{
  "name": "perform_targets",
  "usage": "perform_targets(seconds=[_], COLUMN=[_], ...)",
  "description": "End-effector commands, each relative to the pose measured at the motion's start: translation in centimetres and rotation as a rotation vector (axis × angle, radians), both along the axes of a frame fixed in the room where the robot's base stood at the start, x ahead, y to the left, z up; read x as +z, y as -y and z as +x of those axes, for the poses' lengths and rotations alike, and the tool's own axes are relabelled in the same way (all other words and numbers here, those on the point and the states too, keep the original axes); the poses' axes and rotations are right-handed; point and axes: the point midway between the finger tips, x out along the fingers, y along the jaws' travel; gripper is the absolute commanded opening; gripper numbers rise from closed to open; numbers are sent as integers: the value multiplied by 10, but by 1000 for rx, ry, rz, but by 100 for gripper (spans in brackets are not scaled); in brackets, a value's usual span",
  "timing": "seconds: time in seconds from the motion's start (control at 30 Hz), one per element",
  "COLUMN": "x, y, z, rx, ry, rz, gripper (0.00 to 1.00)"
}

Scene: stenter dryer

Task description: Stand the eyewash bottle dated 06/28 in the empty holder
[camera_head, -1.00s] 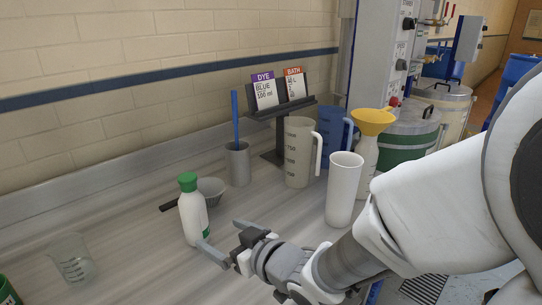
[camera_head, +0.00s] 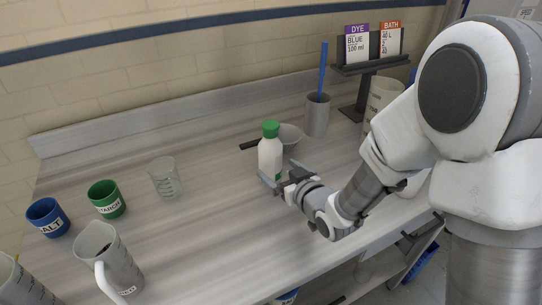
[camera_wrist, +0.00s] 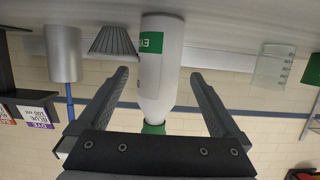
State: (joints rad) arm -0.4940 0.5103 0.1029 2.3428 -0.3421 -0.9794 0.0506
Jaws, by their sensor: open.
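A white bottle with a green cap (camera_head: 270,155) stands upright on the bench. It also shows large in the wrist view (camera_wrist: 162,75), upside down there, with part of a green label; no date can be read. My gripper (camera_head: 280,169) is open and low at the bottle's near right side. In the wrist view its two fingers (camera_wrist: 155,95) appear on either side of the bottle, with gaps to both. Whether the fingertips reach around it is not clear. No empty holder can be made out.
A grey cup with a blue rod (camera_head: 317,115) and a card stand (camera_head: 372,68) are behind right. A clear beaker (camera_head: 165,178), green cup (camera_head: 107,199), blue cup (camera_head: 48,217) and jug (camera_head: 108,258) stand left.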

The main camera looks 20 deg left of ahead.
Motion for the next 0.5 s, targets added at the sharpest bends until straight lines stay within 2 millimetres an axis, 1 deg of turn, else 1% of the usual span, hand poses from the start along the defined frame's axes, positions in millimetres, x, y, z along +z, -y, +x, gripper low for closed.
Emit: perform_targets(seconds=[0.13,0.27,0.4,0.5], x=[0,0,-5,-7], y=[-8,-23,-36,-40], z=[7,19,30,34], rx=[0,1,1,0], ry=[0,0,0,0], rz=[0,2,0,0], gripper=[100,100,100,100])
